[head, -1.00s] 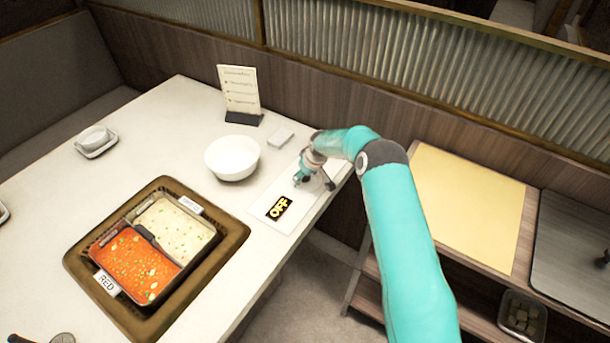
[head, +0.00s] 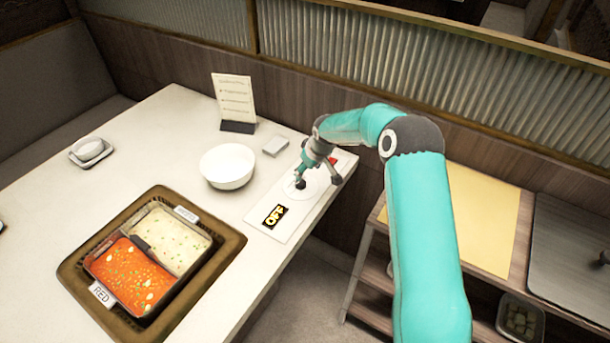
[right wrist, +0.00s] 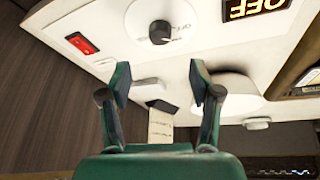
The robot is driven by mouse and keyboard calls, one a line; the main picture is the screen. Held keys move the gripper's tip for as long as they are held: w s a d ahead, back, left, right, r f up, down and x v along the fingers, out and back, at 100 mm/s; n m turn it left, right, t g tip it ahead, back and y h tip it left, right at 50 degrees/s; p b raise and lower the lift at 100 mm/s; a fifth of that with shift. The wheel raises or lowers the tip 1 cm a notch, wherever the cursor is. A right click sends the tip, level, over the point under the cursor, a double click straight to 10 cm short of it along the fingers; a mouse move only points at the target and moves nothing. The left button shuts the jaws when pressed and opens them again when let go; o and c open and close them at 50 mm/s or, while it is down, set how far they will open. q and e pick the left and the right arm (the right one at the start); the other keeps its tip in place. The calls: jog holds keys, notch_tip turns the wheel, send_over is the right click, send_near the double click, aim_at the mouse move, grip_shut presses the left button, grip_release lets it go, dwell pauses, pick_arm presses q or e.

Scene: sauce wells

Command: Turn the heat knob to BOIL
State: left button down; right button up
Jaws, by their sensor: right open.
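The heat control panel (head: 292,222) is a white strip along the table's right edge. Its display (head: 275,215) reads OFF, and the display also shows in the right wrist view (right wrist: 256,8). The dark round knob (right wrist: 160,32) stands on a pale round dial, seen beyond my fingertips in the right wrist view. My right gripper (head: 318,179) is over the dial, open and empty. In the right wrist view its two fingers (right wrist: 159,80) are spread, with the knob ahead between their lines. My left gripper is not in view.
A red switch (right wrist: 82,43) sits on the panel near the knob. The two-part soup pot (head: 176,244) is at the lower left.

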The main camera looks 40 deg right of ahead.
jog(key=shift+s+r, duration=0.25)
jog(key=shift+r, duration=0.35)
